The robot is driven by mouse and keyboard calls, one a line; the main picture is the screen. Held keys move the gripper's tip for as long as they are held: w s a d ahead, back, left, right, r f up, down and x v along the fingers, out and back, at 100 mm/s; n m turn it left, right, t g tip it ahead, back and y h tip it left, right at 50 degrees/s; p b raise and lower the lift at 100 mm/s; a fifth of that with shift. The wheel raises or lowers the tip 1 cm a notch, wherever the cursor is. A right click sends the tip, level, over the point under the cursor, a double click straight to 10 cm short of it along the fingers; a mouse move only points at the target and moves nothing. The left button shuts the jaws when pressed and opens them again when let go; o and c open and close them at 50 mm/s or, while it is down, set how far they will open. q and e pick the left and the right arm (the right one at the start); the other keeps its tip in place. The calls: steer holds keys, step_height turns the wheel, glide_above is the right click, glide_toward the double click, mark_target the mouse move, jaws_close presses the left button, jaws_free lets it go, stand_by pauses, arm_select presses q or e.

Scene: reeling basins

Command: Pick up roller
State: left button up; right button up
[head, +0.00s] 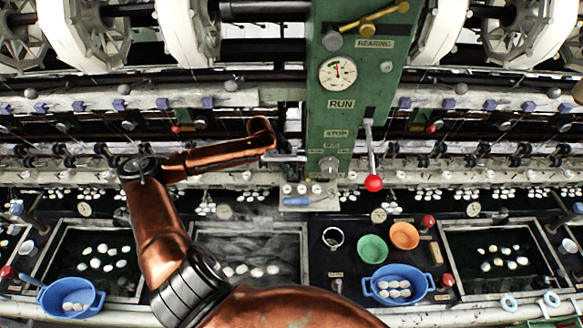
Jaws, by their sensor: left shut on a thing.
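My left arm comes up from the bottom and bends right. Its gripper (284,157) is in front of the green control column, above a small pale shelf (310,203). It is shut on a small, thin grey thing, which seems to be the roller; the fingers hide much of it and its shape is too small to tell. A blue-handled thing (296,201) lies on the shelf below, with several white cocoons behind it. My right gripper is not in view.
The green column (345,110) carries a gauge (338,72) and a red-knobbed lever (373,183) right of the gripper. Water basins lie below. A blue basket (398,285), green bowl (372,248) and orange bowl (404,235) stand at the lower right.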

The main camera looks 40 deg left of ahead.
arm_select(q)
steer(key=s+d+b, duration=0.1)
steer(key=s+d, duration=0.9)
steer(key=s, duration=0.2)
steer(key=shift+s+d, duration=0.2)
